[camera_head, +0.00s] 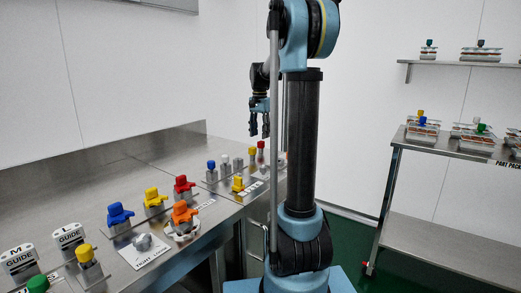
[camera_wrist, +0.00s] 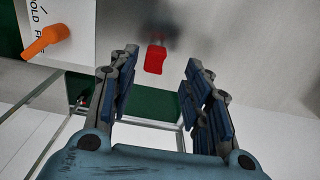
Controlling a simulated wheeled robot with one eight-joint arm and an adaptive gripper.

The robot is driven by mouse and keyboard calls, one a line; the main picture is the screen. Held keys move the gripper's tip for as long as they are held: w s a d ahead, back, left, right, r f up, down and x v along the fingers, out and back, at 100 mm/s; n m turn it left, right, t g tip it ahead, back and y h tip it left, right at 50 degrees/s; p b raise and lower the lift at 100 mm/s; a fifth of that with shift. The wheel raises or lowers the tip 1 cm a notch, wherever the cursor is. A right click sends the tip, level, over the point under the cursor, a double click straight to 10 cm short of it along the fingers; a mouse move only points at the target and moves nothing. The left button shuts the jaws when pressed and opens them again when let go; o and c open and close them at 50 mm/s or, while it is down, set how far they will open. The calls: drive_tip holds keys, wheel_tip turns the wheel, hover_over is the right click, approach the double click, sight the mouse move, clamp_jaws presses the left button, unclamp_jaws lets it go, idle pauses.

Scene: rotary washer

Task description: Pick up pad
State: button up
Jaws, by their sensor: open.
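No object is labelled as a pad, and I cannot tell which one it is. My gripper (camera_head: 259,133) hangs fingers-down above the far end of the steel counter, apart from the objects there. In the wrist view my gripper (camera_wrist: 160,57) is open, with nothing held between its fingers. A red-topped piece (camera_wrist: 155,58) appears between and beyond the fingertips. A red-topped piece (camera_head: 261,145) also stands below the gripper in the head view.
The steel counter (camera_head: 205,235) carries several coloured knobs on metal holders, including blue (camera_head: 119,213), yellow (camera_head: 153,196) and orange (camera_head: 183,211). White GUIDE blocks (camera_head: 68,237) stand at front left. A rack (camera_head: 425,138) at right holds several fixtures. My arm hides part of the counter's far end.

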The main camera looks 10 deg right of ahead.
sight(261, 145)
drive_tip(key=shift+s+d+f, duration=0.1)
drive_tip(key=shift+d+f, duration=0.05)
drive_tip(key=shift+f, duration=1.5)
drive_tip(key=shift+s+d+f, duration=0.1)
drive_tip(key=shift+d+f, duration=0.05)
drive_tip(key=shift+f, duration=1.5)
clamp_jaws()
